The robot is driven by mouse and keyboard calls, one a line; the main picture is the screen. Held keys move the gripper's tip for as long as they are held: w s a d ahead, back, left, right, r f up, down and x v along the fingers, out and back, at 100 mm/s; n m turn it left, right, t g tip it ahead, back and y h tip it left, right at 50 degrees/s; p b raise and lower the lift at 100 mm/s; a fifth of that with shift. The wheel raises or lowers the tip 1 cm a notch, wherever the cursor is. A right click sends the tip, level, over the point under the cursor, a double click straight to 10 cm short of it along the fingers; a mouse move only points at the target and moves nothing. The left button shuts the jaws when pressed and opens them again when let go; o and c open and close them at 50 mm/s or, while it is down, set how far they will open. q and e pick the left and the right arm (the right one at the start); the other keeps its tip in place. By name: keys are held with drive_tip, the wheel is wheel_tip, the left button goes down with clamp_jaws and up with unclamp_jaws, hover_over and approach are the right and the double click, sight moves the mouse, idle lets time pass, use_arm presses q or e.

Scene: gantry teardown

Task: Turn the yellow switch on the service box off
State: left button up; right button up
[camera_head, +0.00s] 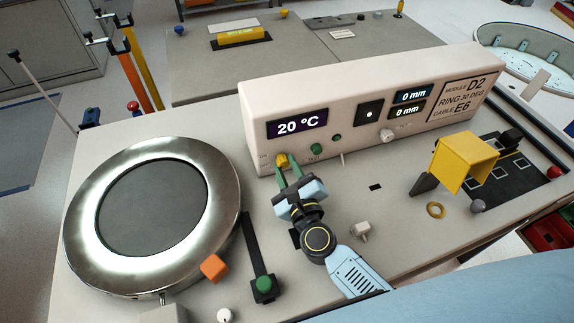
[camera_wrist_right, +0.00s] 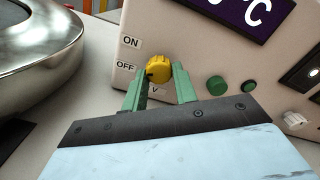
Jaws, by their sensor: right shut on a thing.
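The service box (camera_head: 375,110) is a long pale housing with displays, one reading 20 °C. The yellow switch (camera_head: 282,160) is a round knob at the lower left of its front face. In the right wrist view the knob (camera_wrist_right: 158,68) sits beside the ON label (camera_wrist_right: 131,42) and the OFF label (camera_wrist_right: 125,66). A dark mark on its lower left side faces the OFF label. My right gripper (camera_head: 289,172) is shut on the knob, with one green finger (camera_wrist_right: 160,85) on each side. My left gripper is not in view.
Green buttons (camera_wrist_right: 217,85) lie just right of the switch. A round metal plate (camera_head: 205,235) stands left on the bench, with an orange knob (camera_head: 214,267) by its rim. A yellow open block (camera_head: 465,162) stands at right.

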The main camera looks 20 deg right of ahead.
drive_tip(key=shift+r+n+p, duration=0.1)
drive_tip(key=shift+n+p, duration=0.3)
drive_tip(key=shift+n, duration=1.1)
drive_tip(key=n+p, duration=0.2)
drive_tip(key=n, duration=0.2)
drive_tip(key=shift+r+p, duration=0.1)
drive_tip(key=shift+p, duration=0.25)
drive_tip(key=n+p, duration=0.2)
drive_tip(key=n, duration=0.2)
drive_tip(key=shift+n, duration=0.3)
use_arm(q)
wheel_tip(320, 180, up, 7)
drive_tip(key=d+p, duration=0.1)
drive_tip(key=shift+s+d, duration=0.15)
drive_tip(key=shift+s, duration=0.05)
use_arm(e)
drive_tip(key=shift+n, duration=1.2)
drive_tip(key=o, duration=1)
